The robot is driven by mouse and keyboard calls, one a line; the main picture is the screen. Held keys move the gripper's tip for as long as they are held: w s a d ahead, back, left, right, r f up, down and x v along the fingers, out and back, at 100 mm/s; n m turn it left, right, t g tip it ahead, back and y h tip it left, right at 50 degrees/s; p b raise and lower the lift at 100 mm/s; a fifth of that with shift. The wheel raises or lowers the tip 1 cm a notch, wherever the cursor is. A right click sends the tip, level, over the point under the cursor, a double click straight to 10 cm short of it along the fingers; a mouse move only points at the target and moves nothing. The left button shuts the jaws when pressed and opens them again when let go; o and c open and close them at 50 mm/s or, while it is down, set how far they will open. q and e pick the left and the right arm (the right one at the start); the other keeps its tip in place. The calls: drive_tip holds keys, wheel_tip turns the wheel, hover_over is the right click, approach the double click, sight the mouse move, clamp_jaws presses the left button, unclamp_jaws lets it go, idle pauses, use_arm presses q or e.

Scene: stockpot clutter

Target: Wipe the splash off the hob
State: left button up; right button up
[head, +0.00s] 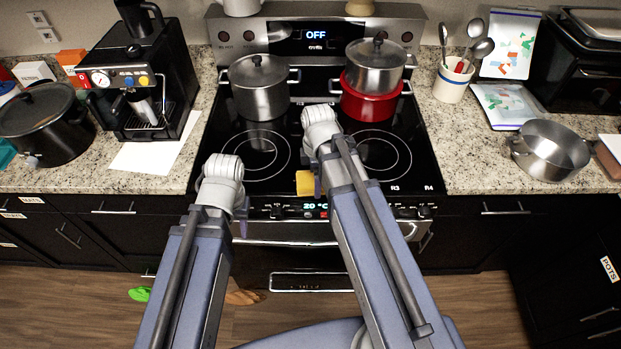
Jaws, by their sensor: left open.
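The black glass hob (225,135) has ring markings at its front left and front right. I cannot make out a splash on it; my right arm covers part of the glass. A yellow sponge-like block (305,183) shows at the hob's front edge, right beside my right gripper (318,182). That gripper is mostly hidden behind its arm, so I cannot tell whether it grips the block. My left gripper (242,215) is open and hangs in front of the oven, near the hob's front left edge, partly hidden by its arm.
A steel lidded pot (259,92) stands on the back left burner. A steel pot (375,68) sits on a red pot (370,104) at the back right. A coffee machine (145,85) and black pot (45,130) are left; a steel pan (550,150) is right.

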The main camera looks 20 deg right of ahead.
drive_tip(key=shift+w+d, duration=0.2)
drive_tip(key=shift+w, duration=0.45)
drive_tip(key=shift+w+d, duration=0.25)
drive_tip(key=shift+w, duration=0.4)
drive_tip(key=shift+w+d, duration=0.2)
drive_tip(key=shift+w, duration=0.45)
drive_tip(key=shift+s+d+f, duration=0.1)
drive_tip(key=shift+s+d, duration=0.15)
drive_tip(key=shift+d, duration=0.4)
drive_tip(key=shift+s+d, duration=0.25)
drive_tip(key=shift+d, duration=0.4)
drive_tip(key=shift+s+a, duration=0.2)
drive_tip(key=shift+s, duration=0.75)
drive_tip(key=shift+s+a, duration=0.2)
drive_tip(key=shift+s, duration=0.35)
drive_tip(key=shift+s+a, duration=0.15)
drive_tip(key=shift+s, duration=0.35)
